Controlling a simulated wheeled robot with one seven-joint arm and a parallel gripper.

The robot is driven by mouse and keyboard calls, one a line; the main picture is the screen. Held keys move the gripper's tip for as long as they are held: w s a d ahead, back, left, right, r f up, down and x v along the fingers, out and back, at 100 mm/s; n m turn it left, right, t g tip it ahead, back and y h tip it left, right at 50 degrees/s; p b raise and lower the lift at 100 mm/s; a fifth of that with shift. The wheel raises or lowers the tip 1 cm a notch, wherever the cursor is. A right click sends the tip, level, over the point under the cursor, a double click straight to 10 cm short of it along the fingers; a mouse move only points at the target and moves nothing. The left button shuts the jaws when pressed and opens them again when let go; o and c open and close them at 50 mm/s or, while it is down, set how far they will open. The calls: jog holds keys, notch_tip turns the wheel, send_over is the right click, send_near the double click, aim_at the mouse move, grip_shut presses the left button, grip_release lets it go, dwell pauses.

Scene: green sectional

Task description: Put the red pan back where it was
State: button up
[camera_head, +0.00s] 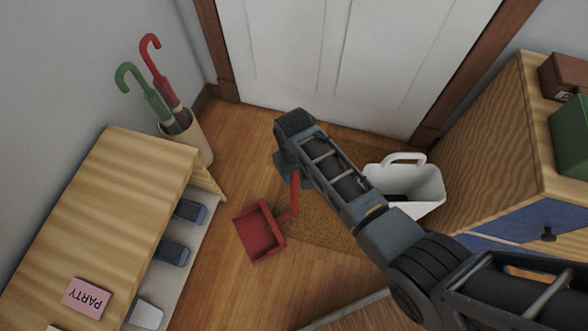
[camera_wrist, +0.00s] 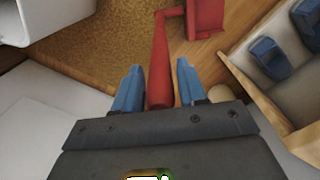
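The red pan (camera_head: 259,232) is a dustpan-like scoop with a long red handle (camera_head: 294,190). In the head view it is low over the wood floor, left of the brown mat; I cannot tell whether it touches the floor. My gripper (camera_head: 289,165) is at the upper end of the handle, mostly hidden by my arm. In the wrist view, the blue fingers of my gripper (camera_wrist: 158,85) stand close on both sides of the handle (camera_wrist: 160,70) and look shut on it. The pan's body (camera_wrist: 206,15) is cut off at the top edge.
A white bin (camera_head: 425,188) stands on the mat (camera_head: 315,222) by the door (camera_head: 350,60). A light wood shelf (camera_head: 130,185) with shoes (camera_head: 172,252) is at left, beside an umbrella stand (camera_head: 197,143). A wooden cabinet (camera_head: 490,150) is at right. Open floor (camera_head: 237,130) lies behind the pan.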

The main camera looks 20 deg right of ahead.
jog(key=shift+o, duration=1.3)
jog(key=shift+r, duration=0.15)
notch_tip(320, 180, up, 12)
jog(key=p, duration=0.3)
